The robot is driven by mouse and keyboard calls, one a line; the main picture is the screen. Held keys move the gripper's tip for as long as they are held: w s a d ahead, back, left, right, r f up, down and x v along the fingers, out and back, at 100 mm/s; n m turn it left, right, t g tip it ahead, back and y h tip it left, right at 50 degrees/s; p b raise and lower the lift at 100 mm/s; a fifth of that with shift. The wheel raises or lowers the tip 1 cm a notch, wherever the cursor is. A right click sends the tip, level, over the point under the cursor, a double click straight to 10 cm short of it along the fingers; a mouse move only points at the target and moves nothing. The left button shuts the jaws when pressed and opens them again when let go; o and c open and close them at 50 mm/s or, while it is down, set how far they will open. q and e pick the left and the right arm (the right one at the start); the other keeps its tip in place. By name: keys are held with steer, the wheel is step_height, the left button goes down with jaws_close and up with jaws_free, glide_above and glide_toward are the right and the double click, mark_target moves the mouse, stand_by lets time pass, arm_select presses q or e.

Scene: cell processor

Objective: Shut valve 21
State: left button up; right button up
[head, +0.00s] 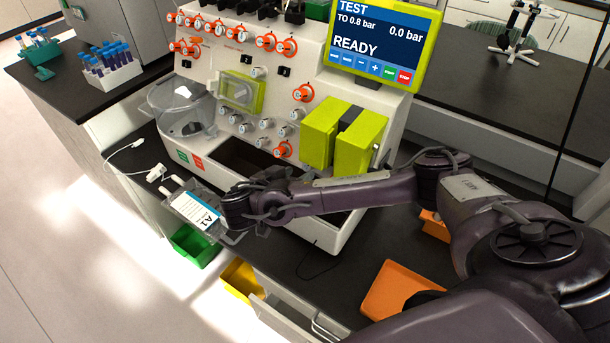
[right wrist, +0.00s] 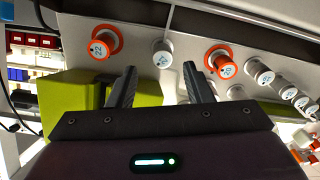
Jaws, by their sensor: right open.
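Valve 21 appears to be the pale knob (right wrist: 162,55) between two orange-ringed knobs in the right wrist view; its number is hard to read. It shows no orange ring. In the head view I take it for the pale knob (head: 297,115) on the machine front, left of the yellow-green blocks. My right gripper (right wrist: 158,75) is open and empty. Its two fingers point at the panel, one on each side of the pale knob and apart from it. In the head view the right gripper (head: 262,182) is small and dark, low before the machine. My left gripper is not in view.
Orange-ringed knobs 22 (right wrist: 103,45) and 20 (right wrist: 223,65) flank the pale knob. Yellow-green blocks (head: 358,143) stick out beside the knobs. A labelled A1 bag (head: 195,211) lies near my right wrist. The screen (head: 383,40) reads READY.

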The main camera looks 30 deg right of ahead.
mark_target(306, 167)
steer(key=x, duration=0.1)
steer(key=p+x, duration=0.1)
steer(key=x, duration=0.1)
steer(key=shift+w, duration=0.3)
steer(key=shift+x, duration=0.8)
steer(key=shift+s+d, duration=0.1)
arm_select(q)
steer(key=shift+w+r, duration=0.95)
arm_select(e)
steer(key=shift+f, duration=0.1)
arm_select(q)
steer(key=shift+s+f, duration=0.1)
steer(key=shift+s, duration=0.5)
arm_select(e)
steer(key=c, duration=1)
